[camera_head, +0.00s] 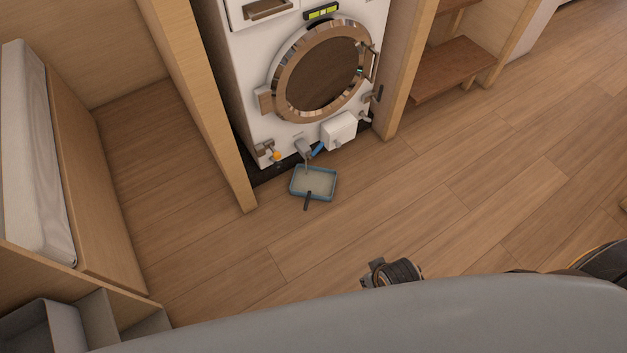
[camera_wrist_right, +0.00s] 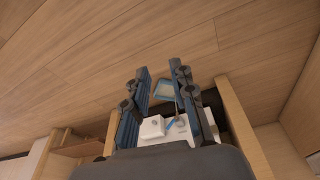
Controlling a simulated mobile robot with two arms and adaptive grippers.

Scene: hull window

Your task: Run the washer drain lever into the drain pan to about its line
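The white washer (camera_head: 245,82) stands in a wooden bay with its round door shut. Low on its front is a grey drain spout (camera_head: 303,148) with a blue lever (camera_head: 318,149) beside it, angled down. A thin pale streak hangs below the spout, over the blue drain pan (camera_head: 293,191). The pan lies on the floor, and its inside looks pale; a line or exact level is too small to tell. My right gripper (camera_wrist_right: 160,68) is open and empty in the right wrist view, apart from the pan (camera_wrist_right: 163,96) and lever. My left gripper is not in view.
A white box (camera_head: 340,129) and an orange knob (camera_head: 277,156) are on the washer's lower front. Wooden posts flank the washer, with open shelves (camera_head: 455,70) at the right. The floor (camera_head: 450,200) before the pan is clear. A dark handle (camera_head: 307,201) sticks out from the pan's front.

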